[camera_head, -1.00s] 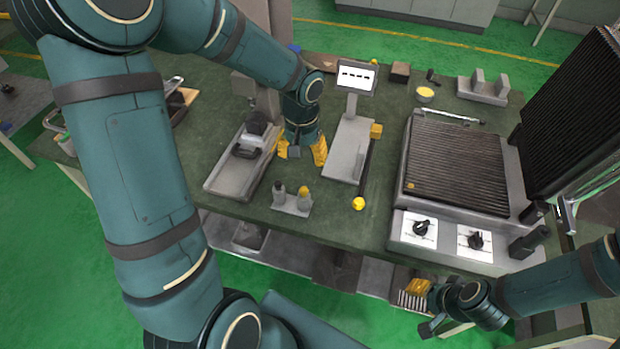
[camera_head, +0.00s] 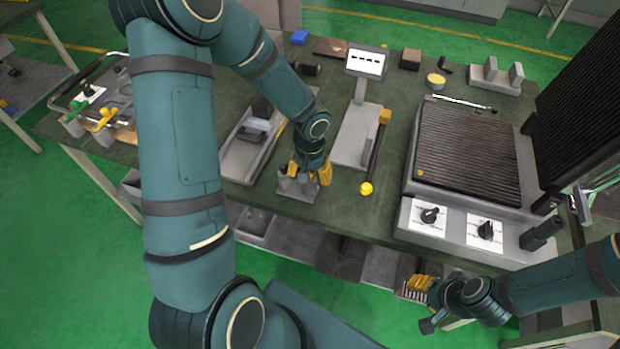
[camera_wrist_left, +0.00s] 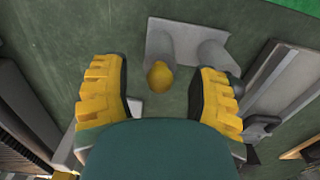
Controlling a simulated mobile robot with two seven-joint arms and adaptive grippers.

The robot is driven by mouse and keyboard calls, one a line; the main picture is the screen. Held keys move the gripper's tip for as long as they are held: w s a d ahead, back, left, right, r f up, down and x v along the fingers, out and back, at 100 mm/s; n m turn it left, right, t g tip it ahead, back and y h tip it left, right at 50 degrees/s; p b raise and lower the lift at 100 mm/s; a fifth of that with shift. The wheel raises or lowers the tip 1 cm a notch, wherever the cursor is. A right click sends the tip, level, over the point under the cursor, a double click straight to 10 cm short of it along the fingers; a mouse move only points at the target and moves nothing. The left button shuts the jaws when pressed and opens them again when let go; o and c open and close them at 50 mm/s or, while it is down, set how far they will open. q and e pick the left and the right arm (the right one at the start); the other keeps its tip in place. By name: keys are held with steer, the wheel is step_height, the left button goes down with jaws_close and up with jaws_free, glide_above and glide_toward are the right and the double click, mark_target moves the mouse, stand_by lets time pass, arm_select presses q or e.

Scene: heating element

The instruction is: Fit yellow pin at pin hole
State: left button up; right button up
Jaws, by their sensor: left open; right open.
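The yellow pin (camera_wrist_left: 160,75) stands in a small grey holder (camera_wrist_left: 172,32) next to a grey peg (camera_wrist_left: 212,55). In the left wrist view the pin's yellow head lies between the two open fingers of my left gripper (camera_wrist_left: 158,85), with a gap on each side. In the head view my left gripper (camera_head: 309,174) is right at the grey holder (camera_head: 297,187) near the table's front edge and hides the pin. My right gripper (camera_head: 426,303) is open and apart from these things, low in front of the table. I cannot make out the pin hole.
A ribbed heating plate unit (camera_head: 470,150) with two knobs stands on the right. A lever with a yellow ball end (camera_head: 366,188) and a white display (camera_head: 367,63) are right of my left gripper. A grey vise-like fixture (camera_head: 245,155) is left of it.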

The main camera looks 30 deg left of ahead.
arm_select(q)
steer(key=shift+f, duration=0.2)
jaws_close()
